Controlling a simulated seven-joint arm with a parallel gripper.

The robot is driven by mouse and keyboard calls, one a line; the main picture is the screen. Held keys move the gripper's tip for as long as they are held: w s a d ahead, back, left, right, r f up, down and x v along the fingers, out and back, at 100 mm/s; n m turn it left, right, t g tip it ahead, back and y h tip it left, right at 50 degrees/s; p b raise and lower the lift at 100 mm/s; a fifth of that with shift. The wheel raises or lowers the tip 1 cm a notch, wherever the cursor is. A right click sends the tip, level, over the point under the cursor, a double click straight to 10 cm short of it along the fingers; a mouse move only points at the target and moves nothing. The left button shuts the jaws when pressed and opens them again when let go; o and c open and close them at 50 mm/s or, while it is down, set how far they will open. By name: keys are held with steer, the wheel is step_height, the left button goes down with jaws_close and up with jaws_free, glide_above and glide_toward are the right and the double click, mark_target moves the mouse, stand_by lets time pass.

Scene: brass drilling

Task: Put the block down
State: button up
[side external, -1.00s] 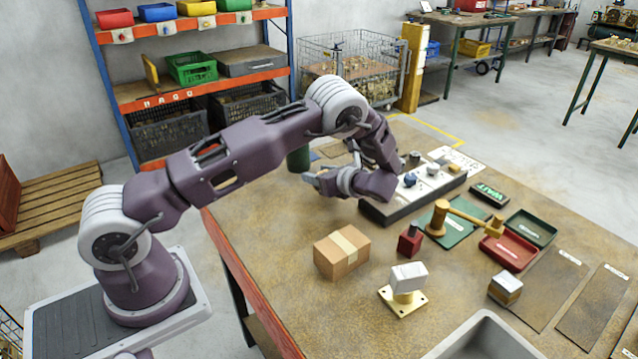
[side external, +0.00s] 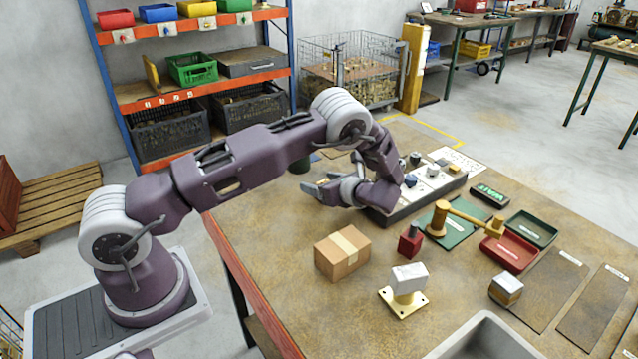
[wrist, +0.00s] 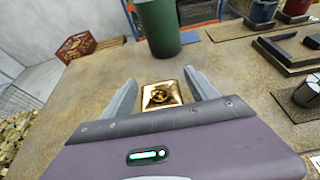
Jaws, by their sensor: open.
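A brass block (wrist: 162,96) with a raised, rough centre is between the fingers of my gripper (wrist: 160,82) in the wrist view, with a gap on each side. It appears to rest on the worktable, though its underside is hidden. In the side view my gripper (side external: 316,189) is low over the table's back left part, fingers spread, and a small yellowish bit of the block (side external: 322,182) shows between them. My gripper is open and holds nothing.
A dark green cylinder (wrist: 158,26) stands just beyond the block. A black-edged panel with knobs (side external: 425,190) lies right of my gripper. A cardboard box (side external: 342,252), a red block (side external: 410,240) and a white block on a brass plate (side external: 408,278) stand nearer the camera.

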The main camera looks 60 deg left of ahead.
steer(key=v, duration=1.1)
steer(key=s+d+r+n+h, duration=0.2)
steer(key=s+r+n+h, duration=0.25)
steer(key=s+r, duration=0.4)
steer(key=s+d+r+n+h, duration=0.35)
steer(key=s+r+n, duration=0.3)
steer(key=r, duration=0.35)
steer(key=s+d+r+n+t+h, duration=0.1)
steer(key=s+d+n+t+h, duration=0.1)
steer(key=s, duration=0.5)
steer(key=s+d+r+n+t+h, duration=0.2)
steer(key=s+d+n, duration=0.3)
steer(key=s, duration=0.3)
steer(key=shift+s+t+h, duration=0.2)
steer(key=shift+t+h, duration=0.6)
